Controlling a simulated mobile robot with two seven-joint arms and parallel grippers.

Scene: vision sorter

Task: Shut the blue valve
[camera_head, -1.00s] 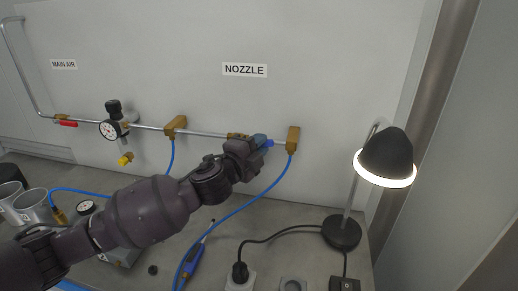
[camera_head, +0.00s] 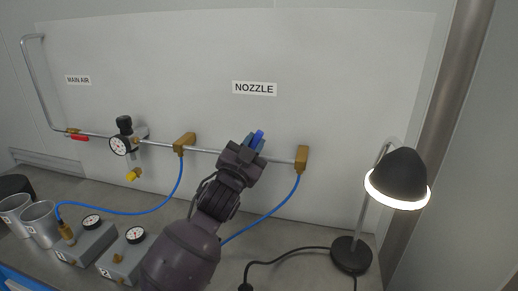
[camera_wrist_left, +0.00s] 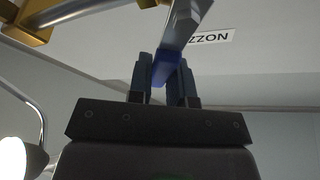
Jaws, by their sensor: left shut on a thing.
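The blue valve's handle (camera_head: 259,135) sits on the metal pipe below the NOZZLE label, and its end points up and slightly right, across the pipe. My left gripper (camera_head: 249,147) is at the valve, its fingers on either side of the handle. In the left wrist view the blue handle (camera_wrist_left: 166,66) lies between the two fingertips of the gripper (camera_wrist_left: 163,78), which is shut on it. The valve body is mostly hidden behind my gripper in the head view. My right gripper is not in view.
Brass blocks (camera_head: 302,158) hold the pipe on both sides of the valve. A blue hose (camera_head: 272,211) hangs below. A lit lamp (camera_head: 398,180) stands at right. A red-handled valve (camera_head: 80,137), a gauge (camera_head: 120,145) and metal cups (camera_head: 40,222) are at left.

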